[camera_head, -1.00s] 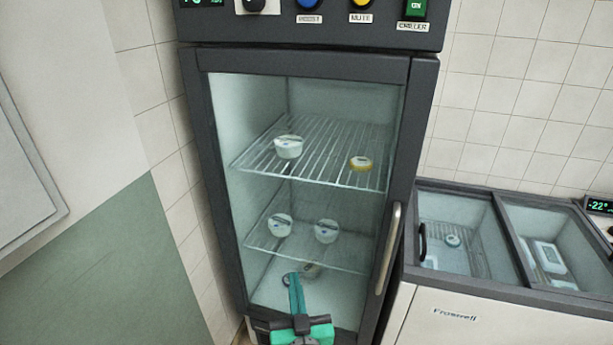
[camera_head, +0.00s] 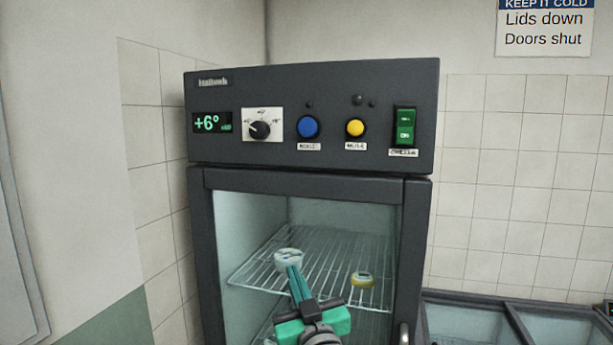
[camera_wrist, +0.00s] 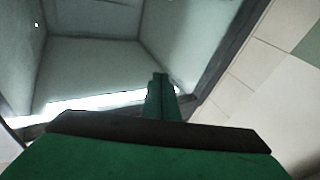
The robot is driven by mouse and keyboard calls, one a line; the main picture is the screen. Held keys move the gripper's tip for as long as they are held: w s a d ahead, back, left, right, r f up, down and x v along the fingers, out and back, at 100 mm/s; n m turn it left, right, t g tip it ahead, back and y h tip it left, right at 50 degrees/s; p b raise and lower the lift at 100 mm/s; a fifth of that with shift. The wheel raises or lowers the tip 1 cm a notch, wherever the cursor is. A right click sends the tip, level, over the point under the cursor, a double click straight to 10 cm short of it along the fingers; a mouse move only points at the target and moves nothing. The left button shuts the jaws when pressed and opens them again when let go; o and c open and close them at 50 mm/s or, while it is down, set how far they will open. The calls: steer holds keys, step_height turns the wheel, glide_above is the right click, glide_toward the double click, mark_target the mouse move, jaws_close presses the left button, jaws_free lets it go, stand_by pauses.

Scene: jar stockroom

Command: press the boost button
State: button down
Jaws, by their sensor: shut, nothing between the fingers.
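The blue boost button (camera_head: 308,127) is on the dark control panel (camera_head: 320,80) above the glass-doored fridge, with a small label under it. My gripper (camera_head: 292,271) is shut and empty. It is in front of the glass door (camera_head: 235,225), below the panel and well below the blue button. In the wrist view my shut fingers (camera_wrist: 160,82) point toward the fridge's glass and frame. The button does not show in the wrist view.
A dial (camera_head: 260,129), yellow mute button (camera_head: 355,127) and green switch (camera_head: 404,127) share the panel. A display (camera_head: 207,123) reads +6°. Jars (camera_head: 289,259) stand on a wire shelf inside. The door handle (camera_head: 404,335) and chest freezer (camera_head: 470,297) are at lower right.

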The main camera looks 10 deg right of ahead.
steer(key=s+r+n+y, duration=0.1)
steer(key=s+r+n, duration=0.2)
steer(key=r, duration=1.2)
steer(key=s+a+r+n+y, duration=0.1)
steer(key=s+r+n+y, duration=0.1)
steer(key=r, duration=1.3)
steer(key=s+n, duration=0.1)
steer(key=s, duration=0.1)
steer(key=shift+s+a+r, duration=0.2)
steer(key=shift+s+a, duration=0.1)
steer(key=shift+w, duration=0.1)
glide_toward(306, 131)
steer(key=shift+w+a+r, duration=0.4)
steer(key=shift+w+a, duration=0.2)
steer(key=shift+w, duration=0.15)
steer(key=shift+w+a+r, duration=0.45)
steer(key=shift+w+a, duration=0.15)
steer(key=shift+w, duration=0.15)
steer(key=shift+w+a+r, duration=0.4)
steer(key=shift+w+a, duration=0.2)
steer(key=shift+w, duration=0.15)
steer(key=shift+w+d, duration=0.1)
steer(key=shift+w, duration=0.05)
steer(key=shift+w, duration=0.2)
